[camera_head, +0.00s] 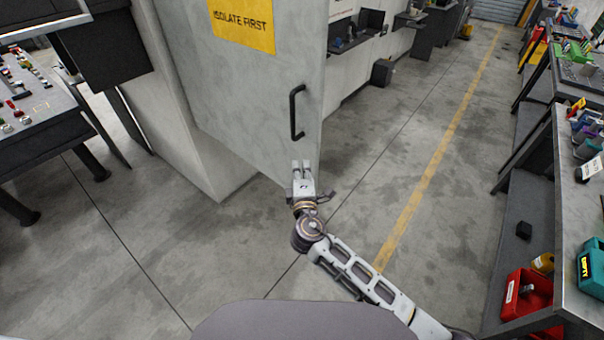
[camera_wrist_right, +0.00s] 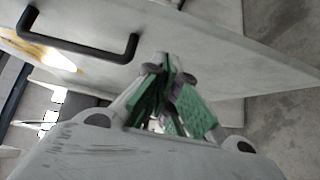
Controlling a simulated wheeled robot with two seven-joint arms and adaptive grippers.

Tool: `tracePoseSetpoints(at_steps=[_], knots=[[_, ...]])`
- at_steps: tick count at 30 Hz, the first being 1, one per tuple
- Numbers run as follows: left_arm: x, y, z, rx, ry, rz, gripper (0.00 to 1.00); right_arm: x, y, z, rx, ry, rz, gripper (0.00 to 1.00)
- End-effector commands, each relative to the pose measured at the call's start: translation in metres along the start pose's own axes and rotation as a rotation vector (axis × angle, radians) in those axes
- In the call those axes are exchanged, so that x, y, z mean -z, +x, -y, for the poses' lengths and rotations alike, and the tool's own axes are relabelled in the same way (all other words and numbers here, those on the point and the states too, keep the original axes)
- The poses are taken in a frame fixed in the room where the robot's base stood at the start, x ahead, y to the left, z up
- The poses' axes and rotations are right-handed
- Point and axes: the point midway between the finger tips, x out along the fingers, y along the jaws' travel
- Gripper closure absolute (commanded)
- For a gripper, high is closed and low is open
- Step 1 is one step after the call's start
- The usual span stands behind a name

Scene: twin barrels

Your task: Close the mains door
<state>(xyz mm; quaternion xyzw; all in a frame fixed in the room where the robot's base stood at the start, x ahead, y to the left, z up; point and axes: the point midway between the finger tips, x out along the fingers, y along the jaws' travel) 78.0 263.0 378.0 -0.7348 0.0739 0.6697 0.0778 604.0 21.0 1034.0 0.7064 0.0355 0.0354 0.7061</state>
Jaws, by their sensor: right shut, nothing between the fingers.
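The mains door (camera_head: 255,95) is a grey panel with a yellow "ISOLATE FIRST" sign (camera_head: 243,24) near its top. It stands swung out from the pale cabinet (camera_head: 187,125). A black bar handle (camera_head: 296,113) is near its free edge. In the right wrist view the handle (camera_wrist_right: 80,48) shows at the upper left, with the door's face behind it. My right gripper (camera_head: 302,166) is below the handle, close to the door's lower free corner. Its fingers (camera_wrist_right: 168,75) are shut and empty; whether they touch the door I cannot tell. My left gripper is out of view.
A workbench (camera_head: 568,215) with tools runs along the right, with a red bin (camera_head: 527,294) low beside it. A control desk (camera_head: 38,115) stands at the left. The concrete floor (camera_head: 120,260) around the door is clear, with a yellow line (camera_head: 428,178) to the right.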

Motion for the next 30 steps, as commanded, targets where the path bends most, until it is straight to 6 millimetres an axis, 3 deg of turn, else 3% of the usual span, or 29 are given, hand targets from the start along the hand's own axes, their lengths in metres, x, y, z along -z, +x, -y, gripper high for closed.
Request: tracePoseSetpoints(at_steps=[12, 30], knots=[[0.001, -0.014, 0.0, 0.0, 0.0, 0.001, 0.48, -0.025, 0.032, -0.001, 0.0, -0.001, 0.001, 1.0], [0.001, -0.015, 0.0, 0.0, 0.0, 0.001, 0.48, -0.03, 0.036, 0.0, 0.001, -0.001, -0.001, 1.0]])
